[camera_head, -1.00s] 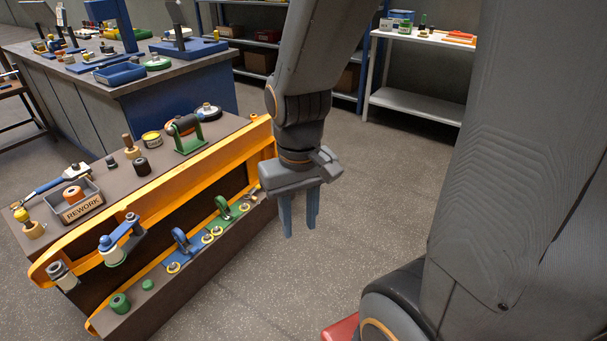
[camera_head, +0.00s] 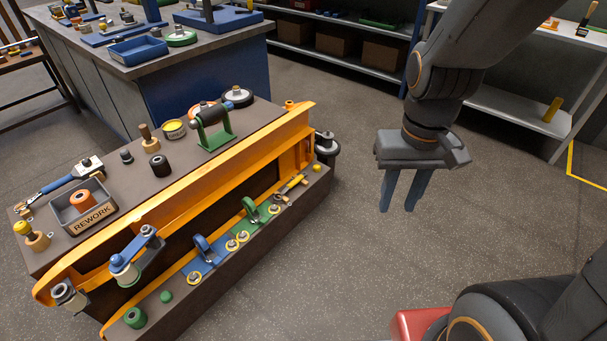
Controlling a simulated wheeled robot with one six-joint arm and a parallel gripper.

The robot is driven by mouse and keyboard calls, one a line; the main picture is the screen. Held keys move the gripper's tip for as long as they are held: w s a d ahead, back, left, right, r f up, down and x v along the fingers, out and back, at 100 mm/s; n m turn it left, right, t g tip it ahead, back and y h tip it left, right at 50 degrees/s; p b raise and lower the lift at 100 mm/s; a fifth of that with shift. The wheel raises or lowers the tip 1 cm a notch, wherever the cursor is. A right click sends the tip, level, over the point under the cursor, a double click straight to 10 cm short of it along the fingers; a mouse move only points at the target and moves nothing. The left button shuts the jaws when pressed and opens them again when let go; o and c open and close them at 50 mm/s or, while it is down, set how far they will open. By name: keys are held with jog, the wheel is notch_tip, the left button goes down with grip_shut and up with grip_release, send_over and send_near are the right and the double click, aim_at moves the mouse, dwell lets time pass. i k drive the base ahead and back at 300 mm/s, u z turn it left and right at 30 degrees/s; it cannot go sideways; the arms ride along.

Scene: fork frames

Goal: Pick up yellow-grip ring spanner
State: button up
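A small tool with a yellowish grip (camera_head: 292,184), which looks like the ring spanner, lies near the right end of the orange-framed bench's lower ledge. It is small in view and its ring end is hard to make out. My gripper (camera_head: 398,207) hangs over open floor to the right of the bench, fingers pointing down. The two fingers are apart with nothing between them. The gripper is well clear of the tool.
The lower ledge (camera_head: 232,262) also bears blue and green brackets with yellow-rimmed rings. An orange rail (camera_head: 190,187) runs above it. A dark round part (camera_head: 325,147) sticks out at the bench's right end. A grey shelf (camera_head: 515,113) stands at the back right.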

aim_at(302, 176)
jog(key=u, duration=0.35)
jog(key=i, duration=1.05)
jog(key=u, duration=0.6)
